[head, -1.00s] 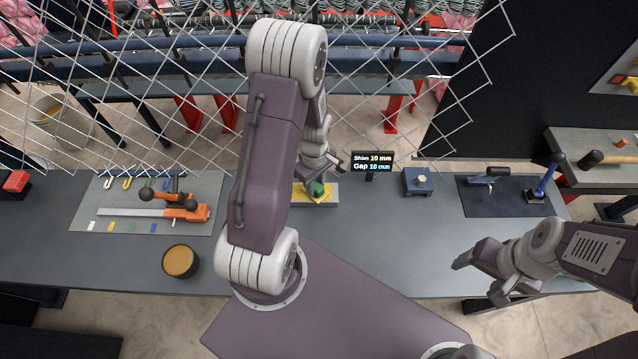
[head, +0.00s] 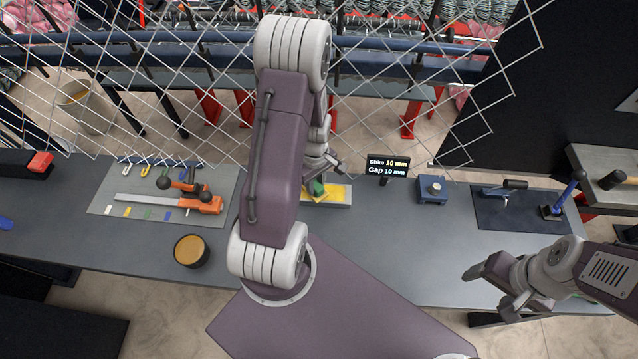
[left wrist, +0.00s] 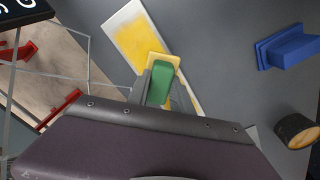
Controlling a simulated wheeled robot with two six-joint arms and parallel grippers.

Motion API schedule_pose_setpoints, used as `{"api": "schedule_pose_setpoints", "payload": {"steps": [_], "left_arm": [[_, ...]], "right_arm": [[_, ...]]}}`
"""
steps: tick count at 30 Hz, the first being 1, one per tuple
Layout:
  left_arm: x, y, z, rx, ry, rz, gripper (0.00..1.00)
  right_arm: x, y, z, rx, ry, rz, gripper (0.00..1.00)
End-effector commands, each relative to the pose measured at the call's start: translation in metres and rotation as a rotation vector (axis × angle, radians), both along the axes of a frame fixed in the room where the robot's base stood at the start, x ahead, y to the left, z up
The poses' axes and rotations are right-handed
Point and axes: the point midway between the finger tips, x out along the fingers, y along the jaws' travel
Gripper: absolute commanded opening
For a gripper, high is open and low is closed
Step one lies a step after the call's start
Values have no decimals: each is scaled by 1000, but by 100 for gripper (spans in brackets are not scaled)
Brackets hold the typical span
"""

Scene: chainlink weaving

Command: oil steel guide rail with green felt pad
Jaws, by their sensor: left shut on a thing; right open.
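The green felt pad (head: 316,187) is held in my left gripper (head: 318,181), over the left part of a pale flat slab (head: 344,203) with a yellow top. In the left wrist view my left gripper (left wrist: 160,90) is shut on the green pad (left wrist: 160,83), with a yellow rim around its far end. The slab (left wrist: 118,27) lies under it, its yellow area reaching beyond the pad. I cannot tell whether they touch. A long steel bar (head: 145,200) with orange parts lies on a grey mat at the left. My right gripper (head: 489,288) is open and empty above the front right.
A Shim/Gap display (head: 387,167) and a blue block (head: 432,192) stand right of the slab. A dark mat (head: 518,211) holds tools further right. A round pot (head: 191,251) stands front left. Wire mesh (head: 180,90) hangs behind the bench. The bench's middle right is clear.

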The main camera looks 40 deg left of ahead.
Motion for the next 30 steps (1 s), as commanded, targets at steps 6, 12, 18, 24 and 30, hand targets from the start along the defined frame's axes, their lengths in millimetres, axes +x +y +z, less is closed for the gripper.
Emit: {"api": "schedule_pose_setpoints", "payload": {"steps": [6, 12, 18, 24, 30], "left_arm": [[-8, 10, 1, -2, 5, 3, 0], [-10, 13, 1, -1, 3, 0, 0], [-16, 24, 0, -1, 3, 2, 0], [-18, 27, 1, -1, 3, 2, 0], [-24, 37, 2, -1, 3, 1, 0]], "right_arm": [[0, 0, 3, 0, 0, 0, 72], [0, 0, 3, 0, 0, 0, 72], [0, 0, 3, 0, 0, 0, 72], [0, 0, 4, 0, 0, 0, 72], [0, 0, 7, 0, 0, 0, 72]]}}
